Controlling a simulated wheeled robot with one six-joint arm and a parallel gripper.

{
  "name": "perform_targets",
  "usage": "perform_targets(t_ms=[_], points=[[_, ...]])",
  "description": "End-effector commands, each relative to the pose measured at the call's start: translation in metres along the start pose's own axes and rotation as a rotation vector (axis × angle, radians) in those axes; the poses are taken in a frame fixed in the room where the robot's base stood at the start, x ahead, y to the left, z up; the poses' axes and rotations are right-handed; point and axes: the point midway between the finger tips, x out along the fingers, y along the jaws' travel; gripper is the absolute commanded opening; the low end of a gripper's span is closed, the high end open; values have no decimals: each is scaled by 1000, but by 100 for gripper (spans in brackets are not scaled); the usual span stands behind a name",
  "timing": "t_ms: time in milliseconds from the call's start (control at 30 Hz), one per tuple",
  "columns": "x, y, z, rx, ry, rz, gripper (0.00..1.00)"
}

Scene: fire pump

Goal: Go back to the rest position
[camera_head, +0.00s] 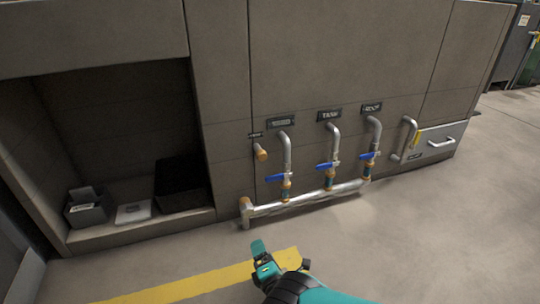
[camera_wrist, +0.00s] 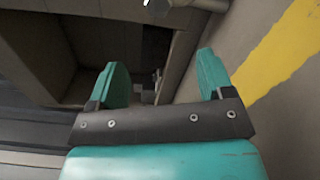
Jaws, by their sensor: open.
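My gripper (camera_head: 259,249) is teal and hangs low over the floor at the bottom middle of the head view, in front of the pipe manifold and apart from it. In the wrist view its two teal fingers (camera_wrist: 160,80) stand wide apart with nothing between them. The silver pipe manifold (camera_head: 310,199) runs along the cabinet front. Several upright pipes rise from it, with blue valve handles (camera_head: 327,165) on them.
An open alcove (camera_head: 115,125) at the left holds a dark bin (camera_head: 88,210), a pale flat item (camera_head: 133,213) and a black box (camera_head: 182,184). A drawer (camera_head: 440,140) is at the right. A yellow floor stripe (camera_head: 190,286) runs under my arm. The floor at the right is clear.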

Motion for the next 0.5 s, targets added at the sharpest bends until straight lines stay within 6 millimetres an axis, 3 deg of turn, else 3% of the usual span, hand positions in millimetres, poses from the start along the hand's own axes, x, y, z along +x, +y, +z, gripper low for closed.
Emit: perform_targets(t_ms=[167,333,500], points=[[23,28,23,101,-75,-49,74],[62,84,83,367,-250,-196,74],[76,139,146,654,-417,-376,74]])
